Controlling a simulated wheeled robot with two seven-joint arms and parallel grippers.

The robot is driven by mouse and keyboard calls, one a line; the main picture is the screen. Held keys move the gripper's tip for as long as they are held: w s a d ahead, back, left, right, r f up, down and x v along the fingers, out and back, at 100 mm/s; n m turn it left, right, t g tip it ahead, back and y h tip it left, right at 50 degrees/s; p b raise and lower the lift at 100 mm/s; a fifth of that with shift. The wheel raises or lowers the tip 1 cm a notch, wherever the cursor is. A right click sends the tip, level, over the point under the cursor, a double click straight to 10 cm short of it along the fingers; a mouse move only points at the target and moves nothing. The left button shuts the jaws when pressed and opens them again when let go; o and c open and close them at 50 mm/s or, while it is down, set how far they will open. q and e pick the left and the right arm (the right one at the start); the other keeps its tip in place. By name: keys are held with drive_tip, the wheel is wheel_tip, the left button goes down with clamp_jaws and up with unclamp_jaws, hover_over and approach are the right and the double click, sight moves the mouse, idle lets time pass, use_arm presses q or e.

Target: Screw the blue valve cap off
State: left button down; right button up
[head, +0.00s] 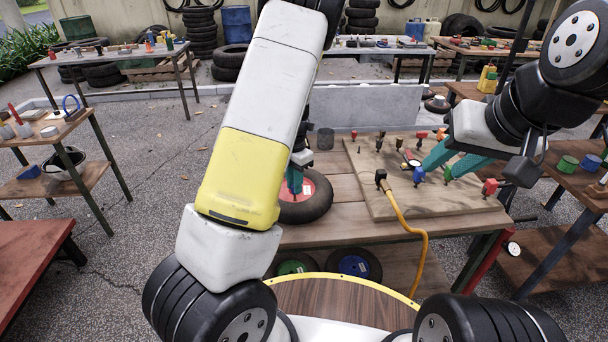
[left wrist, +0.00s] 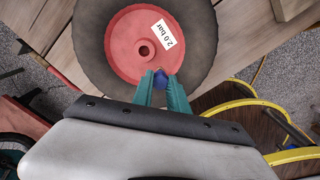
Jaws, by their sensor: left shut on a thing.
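The tyre (head: 306,208) with a red hub (head: 310,190) lies flat on the workbench, partly hidden by my left arm. In the left wrist view the red hub (left wrist: 122,50) carries a white label reading "2.0 bar". The blue valve cap (left wrist: 160,78) is between the teal fingertips of my left gripper (left wrist: 160,84), which is shut on it near the hub's edge. The valve under the cap is hidden. In the head view my left gripper (head: 294,180) is mostly behind my arm. My right gripper (head: 441,166) has its teal fingers apart over the pegboard and looks empty.
A wooden board (head: 400,195) with several coloured fittings stands right of the tyre. A yellow hose (head: 405,225) hangs over the bench front. Tyres with green and blue hubs lie on the lower shelf (head: 410,262). Side tables stand left and right.

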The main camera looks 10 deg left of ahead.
use_arm(q)
drive_tip(key=n, duration=0.3)
drive_tip(key=c, duration=1.2)
unclamp_jaws()
drive_tip(key=shift+c, duration=0.2)
drive_tip(key=shift+r, duration=0.1)
drive_tip(key=shift+r, duration=2.4)
